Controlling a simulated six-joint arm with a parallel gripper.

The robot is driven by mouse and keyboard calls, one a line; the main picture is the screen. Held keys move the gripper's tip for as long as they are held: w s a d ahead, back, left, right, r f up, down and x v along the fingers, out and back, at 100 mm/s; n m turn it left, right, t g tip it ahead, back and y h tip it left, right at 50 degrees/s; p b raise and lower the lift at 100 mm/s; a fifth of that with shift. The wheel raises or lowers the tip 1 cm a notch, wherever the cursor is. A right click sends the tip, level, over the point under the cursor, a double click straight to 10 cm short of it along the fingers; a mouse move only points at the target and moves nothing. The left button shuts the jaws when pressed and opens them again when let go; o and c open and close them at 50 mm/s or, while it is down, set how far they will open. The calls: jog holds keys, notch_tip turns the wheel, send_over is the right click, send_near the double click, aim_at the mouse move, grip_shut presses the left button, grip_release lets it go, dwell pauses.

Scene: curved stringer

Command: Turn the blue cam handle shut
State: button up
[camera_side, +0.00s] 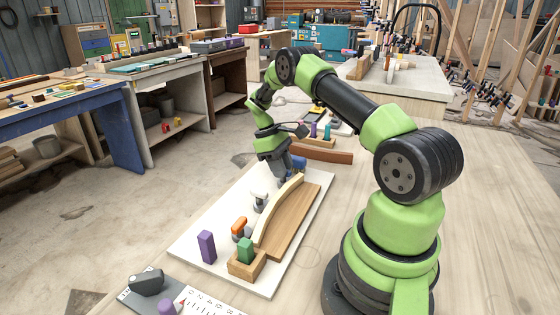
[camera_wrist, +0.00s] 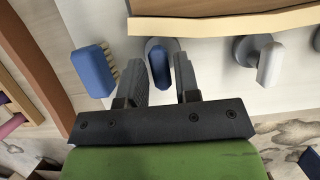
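The blue cam handle (camera_wrist: 159,66) is in the wrist view, on a grey round base beside the curved wooden strip (camera_wrist: 225,22). It points away from the strip. My gripper (camera_wrist: 160,72) is open, with one finger on each side of the handle and a narrow gap showing at both sides. In the side view my gripper (camera_side: 284,172) is low at the far end of the white board (camera_side: 205,232), and it hides the blue handle there. The curved strip (camera_side: 279,210) stands along a wooden form on that board.
A white cam handle (camera_wrist: 268,64) is right of the blue one. A blue block (camera_wrist: 93,71) with pale bristle-like pegs is at left. Orange handle (camera_side: 240,228), purple block (camera_side: 206,247) and green block (camera_side: 245,250) stand at the board's near end.

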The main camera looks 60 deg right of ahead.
jog(key=v, duration=0.9)
jog(key=shift+r, duration=0.4)
jog(key=shift+w, duration=0.1)
jog(key=s+a+r+t, duration=0.3)
jog(key=a+r+t, duration=0.3)
jog(key=a+r, duration=1)
jog(key=s+a+r+m+t+y, duration=0.1)
jog(key=s+a+t, duration=0.4)
jog(key=s+a, duration=0.5)
jog(key=s+m+y, duration=0.1)
jog(key=s+m, duration=0.1)
jog(key=s, duration=0.2)
jog(key=shift+a+r+m+t, duration=0.2)
jog(key=shift+a+m+t, duration=0.05)
jog(key=shift+m+t, duration=0.15)
